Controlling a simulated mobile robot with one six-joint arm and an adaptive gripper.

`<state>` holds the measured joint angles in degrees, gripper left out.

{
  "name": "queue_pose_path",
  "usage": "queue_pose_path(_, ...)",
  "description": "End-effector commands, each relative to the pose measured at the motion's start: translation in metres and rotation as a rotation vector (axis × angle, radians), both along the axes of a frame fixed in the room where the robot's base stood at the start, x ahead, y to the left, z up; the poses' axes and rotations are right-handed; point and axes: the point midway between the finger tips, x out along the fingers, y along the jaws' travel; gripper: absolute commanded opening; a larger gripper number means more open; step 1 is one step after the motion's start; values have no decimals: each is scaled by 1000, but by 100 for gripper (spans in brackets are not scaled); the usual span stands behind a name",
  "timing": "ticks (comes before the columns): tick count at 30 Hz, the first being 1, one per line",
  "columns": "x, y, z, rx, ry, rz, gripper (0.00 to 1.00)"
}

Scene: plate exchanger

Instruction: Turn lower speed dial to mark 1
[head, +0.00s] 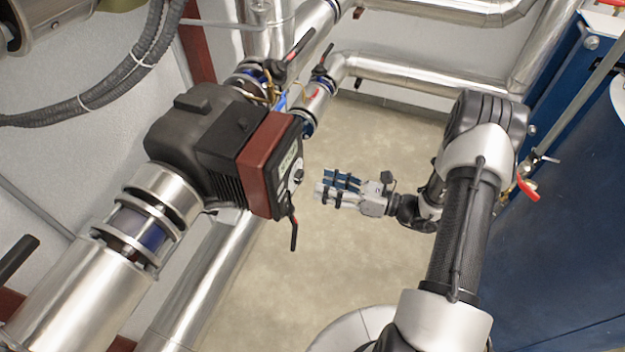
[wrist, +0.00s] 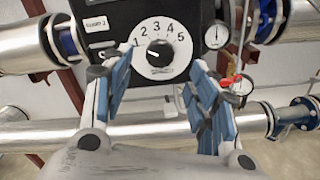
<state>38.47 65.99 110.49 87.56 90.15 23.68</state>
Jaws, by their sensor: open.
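The speed dial (wrist: 160,49) is a white round face numbered 1 to 5 with a black knob in its middle, on a dark panel. The knob's white line seems to point left, towards the 1 side; its exact mark is hard to read. In the head view the dial (head: 297,178) is small, on the face of the dark pump with a red-brown band (head: 262,165). My gripper (head: 318,186) is open in front of that face, a short gap away. In the wrist view its blue-padded fingers (wrist: 162,58) stand either side of the dial's lower half, apart from the knob.
A small round gauge (wrist: 216,36) sits right of the dial. A red-handled valve (wrist: 237,84) shows at the right. A black lever (head: 293,228) hangs below the pump face. Silver pipes (wrist: 140,130) run below. Open floor (head: 380,145) lies beyond my gripper.

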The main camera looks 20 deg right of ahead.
Motion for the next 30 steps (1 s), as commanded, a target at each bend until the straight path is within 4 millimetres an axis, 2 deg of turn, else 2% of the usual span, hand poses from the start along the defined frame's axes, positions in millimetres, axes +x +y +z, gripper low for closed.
queue_pose_path(3, -15, -22, 0, 0, -1, -5, 54)
queue_pose_path(9, -31, -44, 0, 0, -1, -2, 54)
queue_pose_path(15, -36, -49, 0, 0, 0, 0, 54)
queue_pose_path(30, -36, -48, 2, -7, -4, 9, 54)
